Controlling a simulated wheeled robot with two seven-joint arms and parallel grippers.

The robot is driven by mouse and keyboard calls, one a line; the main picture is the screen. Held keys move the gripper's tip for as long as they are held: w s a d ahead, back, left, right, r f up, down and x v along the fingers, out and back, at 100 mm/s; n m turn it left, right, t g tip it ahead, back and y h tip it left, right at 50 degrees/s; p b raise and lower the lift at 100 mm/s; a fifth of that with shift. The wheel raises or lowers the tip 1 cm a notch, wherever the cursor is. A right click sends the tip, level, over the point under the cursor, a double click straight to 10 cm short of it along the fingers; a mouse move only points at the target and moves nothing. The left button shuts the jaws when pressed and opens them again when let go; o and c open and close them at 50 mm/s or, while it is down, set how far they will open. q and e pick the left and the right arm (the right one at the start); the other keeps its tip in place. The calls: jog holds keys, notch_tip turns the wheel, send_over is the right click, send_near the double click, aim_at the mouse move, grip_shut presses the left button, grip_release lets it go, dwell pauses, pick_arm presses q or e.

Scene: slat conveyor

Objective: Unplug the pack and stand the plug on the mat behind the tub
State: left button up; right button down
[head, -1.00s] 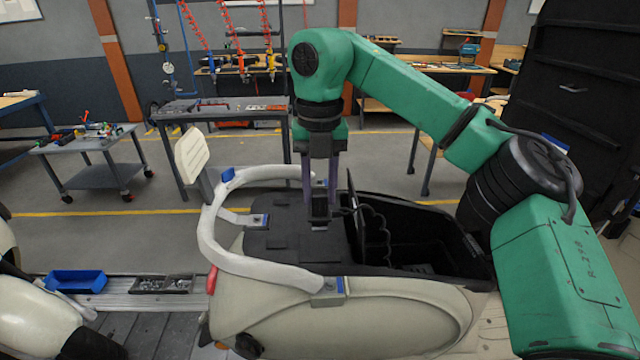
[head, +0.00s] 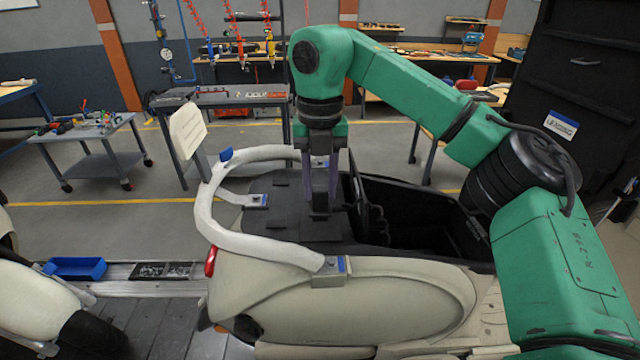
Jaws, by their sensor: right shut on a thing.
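The tub (head: 400,240) is the dark open compartment in the cream scooter body, right of centre. Its inside is mostly in shadow, and I cannot make out the pack. The black mat (head: 290,226) lies on the body left of the tub, inside the white rail. My right gripper (head: 320,190) points straight down over the mat's right part, close to the tub's raised edge. Its fingers are shut on a small black block, which seems to be the plug (head: 320,203). The plug looks upright at the mat; whether it touches is unclear. My left gripper is not in view.
The white grab rail (head: 212,222) curves around the mat, with blue-marked clamps. A pale paddle-shaped plate (head: 188,132) rises at the left. A blue bin (head: 77,268) and a parts tray (head: 162,270) sit on the conveyor edge. Dark upright panels stand between mat and tub.

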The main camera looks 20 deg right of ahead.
jog(key=shift+f+b, duration=0.8)
jog(key=shift+f, duration=0.3)
jog(key=shift+c, duration=2.3)
grip_release()
jog(key=shift+r, duration=0.1)
jog(key=shift+r, duration=0.35)
notch_tip(320, 180, up, 14)
jog(key=p, duration=0.4)
jog(key=shift+f, duration=0.15)
